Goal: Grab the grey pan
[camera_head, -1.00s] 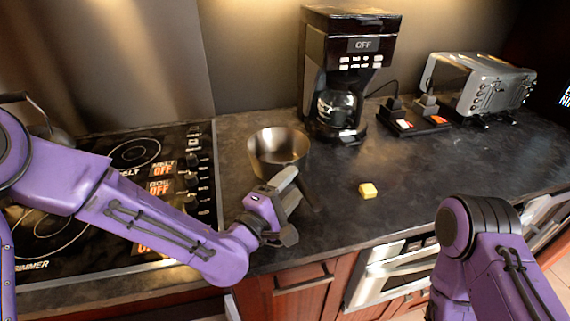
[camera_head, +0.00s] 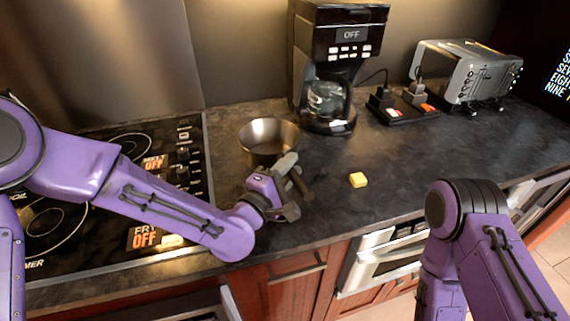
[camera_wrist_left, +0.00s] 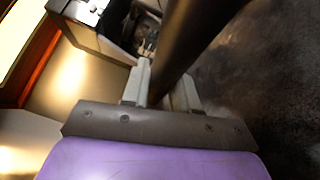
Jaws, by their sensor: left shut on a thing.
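The grey pan (camera_head: 262,151) stands upright on the dark countertop, just right of the stovetop. Its dark handle (camera_head: 301,184) points toward the front right. My left gripper (camera_head: 292,172) is at the handle on the pan's near side and is shut on it. In the left wrist view the handle (camera_wrist_left: 188,42) runs between the two grey fingers (camera_wrist_left: 163,90). The gripper partly hides the pan's lower right side. In the head view my right arm is at the lower right, and its gripper is out of the picture.
A coffee maker (camera_head: 335,62) stands behind the pan to the right. A toaster (camera_head: 468,72) is at the back right. The stovetop (camera_head: 110,205) is under my left arm. The counter's right middle is clear.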

